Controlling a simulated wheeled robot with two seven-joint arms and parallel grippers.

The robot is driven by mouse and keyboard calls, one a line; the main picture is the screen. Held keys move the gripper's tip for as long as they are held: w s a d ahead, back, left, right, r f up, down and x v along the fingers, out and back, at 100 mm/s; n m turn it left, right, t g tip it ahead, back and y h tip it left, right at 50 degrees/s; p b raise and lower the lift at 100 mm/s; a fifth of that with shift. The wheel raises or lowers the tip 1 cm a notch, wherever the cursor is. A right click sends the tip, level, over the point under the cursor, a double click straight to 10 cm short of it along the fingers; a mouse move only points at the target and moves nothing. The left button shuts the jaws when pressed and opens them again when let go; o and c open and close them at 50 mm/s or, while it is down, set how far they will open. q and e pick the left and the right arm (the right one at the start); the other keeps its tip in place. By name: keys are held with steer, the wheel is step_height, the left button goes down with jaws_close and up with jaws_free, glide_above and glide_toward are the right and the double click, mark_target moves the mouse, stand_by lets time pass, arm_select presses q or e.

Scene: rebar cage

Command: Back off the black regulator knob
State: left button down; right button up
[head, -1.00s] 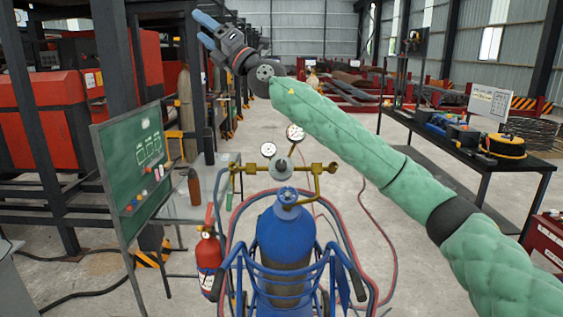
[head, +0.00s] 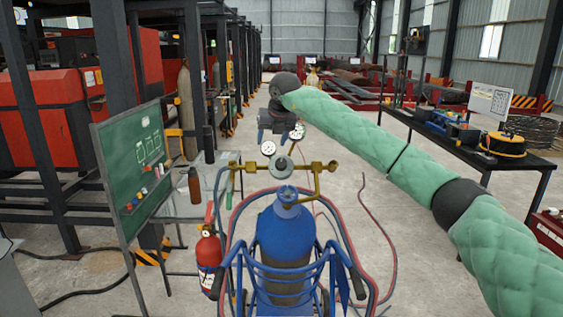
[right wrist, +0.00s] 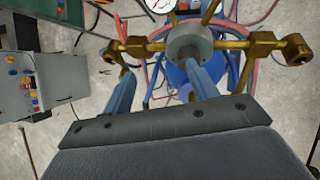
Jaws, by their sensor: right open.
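The regulator (head: 284,165) stands above the blue gas cylinder (head: 284,235), with a brass crossbar and two round gauges (head: 268,148). Its round knob looks grey rather than black; it shows in the right wrist view (right wrist: 189,40) at the top middle. My right gripper (head: 276,137) hangs beyond the regulator, pointing down, partly behind the gauges. In the right wrist view its two blue fingers (right wrist: 160,72) are apart with nothing held. The right finger's tip overlaps the knob's lower edge in the picture; I cannot tell whether they touch. My left gripper is not in view.
A blue cart frame (head: 325,262) and red and blue hoses surround the cylinder. A red fire extinguisher (head: 208,262) and a green board (head: 137,165) stand at left. A black workbench (head: 470,150) is at right. Open floor lies between.

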mark_target(281, 162)
arm_select(q)
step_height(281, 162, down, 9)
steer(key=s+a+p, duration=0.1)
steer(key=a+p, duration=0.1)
steer(key=p, duration=0.1)
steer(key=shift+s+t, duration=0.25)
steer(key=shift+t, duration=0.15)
arm_select(e)
steer(key=shift+w+d+f+m+g+h, duration=0.15)
steer(key=shift+w+d+f+m+h, duration=0.25)
steer(key=shift+f, duration=1)
steer(key=shift+w+d+f+m+g+h, duration=0.2)
steer(key=shift+d+f, duration=0.4)
steer(key=shift+f, duration=0.8)
steer(key=shift+w+d+f+m+g+h, duration=0.1)
steer(key=shift+w+d+f+m+h, duration=0.25)
steer(key=shift+f, duration=1.05)
steer(key=shift+s+d, duration=0.1)
steer(key=shift+d, duration=0.05)
steer(key=shift+n, duration=0.25)
steer(key=c, duration=1)
